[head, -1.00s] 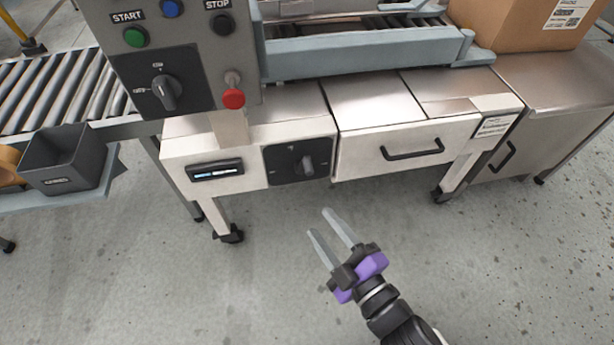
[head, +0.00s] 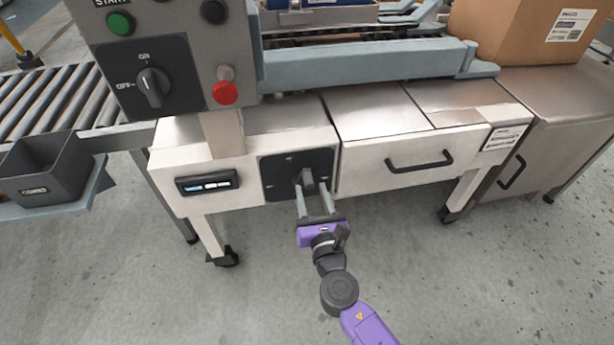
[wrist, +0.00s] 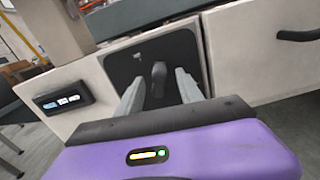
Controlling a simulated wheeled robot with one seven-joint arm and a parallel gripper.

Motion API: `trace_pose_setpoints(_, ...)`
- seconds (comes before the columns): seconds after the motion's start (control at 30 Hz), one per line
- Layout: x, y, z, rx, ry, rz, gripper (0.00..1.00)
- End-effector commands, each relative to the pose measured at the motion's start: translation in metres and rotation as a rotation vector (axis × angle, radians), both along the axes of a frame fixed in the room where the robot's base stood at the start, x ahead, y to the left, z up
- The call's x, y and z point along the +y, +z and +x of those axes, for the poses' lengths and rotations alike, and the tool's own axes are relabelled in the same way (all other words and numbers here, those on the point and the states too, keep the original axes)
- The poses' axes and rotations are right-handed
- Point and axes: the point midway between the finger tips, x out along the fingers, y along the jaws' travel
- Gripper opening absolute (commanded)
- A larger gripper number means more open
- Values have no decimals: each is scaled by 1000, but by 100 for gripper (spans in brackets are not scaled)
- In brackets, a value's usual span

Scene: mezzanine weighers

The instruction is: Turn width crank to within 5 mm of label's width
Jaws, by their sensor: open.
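A dark knob (head: 306,180) sits on a black square panel (head: 270,163) on the front of the white machine cabinet; it also shows in the wrist view (wrist: 158,74). I cannot tell whether this knob is the width crank. My gripper (head: 315,198) is open, its two grey fingers pointing at the knob. In the wrist view the fingers (wrist: 156,90) stand to the left and right of the knob, with a gap on each side. A small display (head: 207,181) is left of the panel; its digits are too small to read. A white label (head: 568,25) is on the cardboard box.
A control box with a rotary switch (head: 152,87), a green button (head: 120,23) and a red button (head: 225,92) stands above. A drawer handle (head: 419,161) juts out right of the knob. A dark bin (head: 50,170) is at left. The floor in front is clear.

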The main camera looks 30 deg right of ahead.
Motion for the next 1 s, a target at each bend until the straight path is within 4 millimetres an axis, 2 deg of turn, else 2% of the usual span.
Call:
trace_pose_setpoints(0.1, -6, 0, 19, -2, 0, 2, 44)
trace_pose_setpoints(0.33, -15, 0, 48, -2, 1, 3, 44)
trace_pose_setpoints(0.5, -18, 0, 56, 0, 1, 3, 44)
trace_pose_setpoints(0.73, -18, 0, 56, 0, 1, 4, 44)
trace_pose_setpoints(0.77, -18, 0, 56, 0, 1, 4, 42)
trace_pose_setpoints(0.9, -18, 0, 56, 0, 1, 4, 14)
trace_pose_setpoints(0.97, -18, 0, 56, 0, 1, 4, 3)
trace_pose_setpoints(1.0, -18, 0, 56, 0, 1, 4, 0)
